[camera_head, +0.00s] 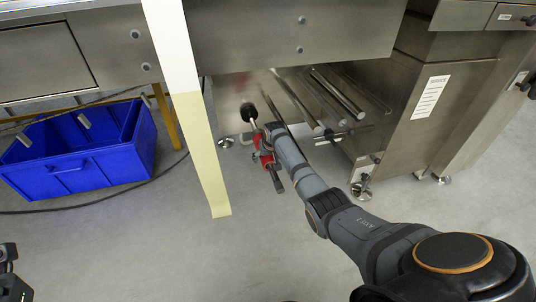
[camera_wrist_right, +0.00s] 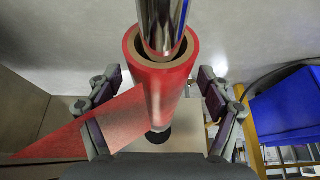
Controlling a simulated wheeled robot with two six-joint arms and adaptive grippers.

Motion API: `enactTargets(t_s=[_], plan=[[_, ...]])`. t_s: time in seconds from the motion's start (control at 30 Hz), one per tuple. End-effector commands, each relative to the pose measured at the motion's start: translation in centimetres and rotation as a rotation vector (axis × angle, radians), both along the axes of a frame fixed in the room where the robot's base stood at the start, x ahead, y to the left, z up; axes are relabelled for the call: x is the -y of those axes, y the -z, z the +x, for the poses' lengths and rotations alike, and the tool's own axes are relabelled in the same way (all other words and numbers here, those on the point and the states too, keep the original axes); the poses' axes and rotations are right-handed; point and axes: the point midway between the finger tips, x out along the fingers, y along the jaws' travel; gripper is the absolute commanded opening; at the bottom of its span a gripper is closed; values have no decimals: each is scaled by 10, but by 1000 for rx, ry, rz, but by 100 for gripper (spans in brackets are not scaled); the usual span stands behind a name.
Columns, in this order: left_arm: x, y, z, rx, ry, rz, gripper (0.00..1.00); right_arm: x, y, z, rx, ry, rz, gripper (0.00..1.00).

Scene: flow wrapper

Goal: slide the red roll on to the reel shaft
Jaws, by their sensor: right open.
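The red roll (camera_wrist_right: 158,85) is between the fingers of my right gripper (camera_wrist_right: 160,76) in the right wrist view. The fingers are spread on both sides with gaps to the roll, so the gripper is open. The shiny reel shaft (camera_wrist_right: 160,25) enters the roll's bore at its upper end; the roll is around the shaft. A loose red film tail (camera_wrist_right: 75,130) reaches left. In the head view the red roll (camera_head: 265,158) is partly hidden by my right gripper (camera_head: 268,148). Part of my left gripper (camera_head: 8,265) shows at the left edge; its fingers are unclear.
A blue crate (camera_head: 85,165) stands on the floor at the left. Metal rollers (camera_head: 335,95) and the wrapper's steel cabinet (camera_head: 430,110) are to the right. The floor in front is largely clear.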

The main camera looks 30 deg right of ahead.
Motion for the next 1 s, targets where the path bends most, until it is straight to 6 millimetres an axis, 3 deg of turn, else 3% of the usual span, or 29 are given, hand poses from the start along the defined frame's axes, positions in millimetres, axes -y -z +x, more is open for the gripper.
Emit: enactTargets(t_s=[0.17,0.5,0.7,1.0], plan=[[0,0,0,0,0,0,40,-2,-24,-11,4,-1,-3,80],[0,0,0,0,0,0,40,-9,-91,-42,5,0,-2,80],[0,0,0,0,0,0,40,-12,-105,-49,2,-1,-1,80],[0,0,0,1,0,0,40,-12,-105,-49,2,0,0,80]])
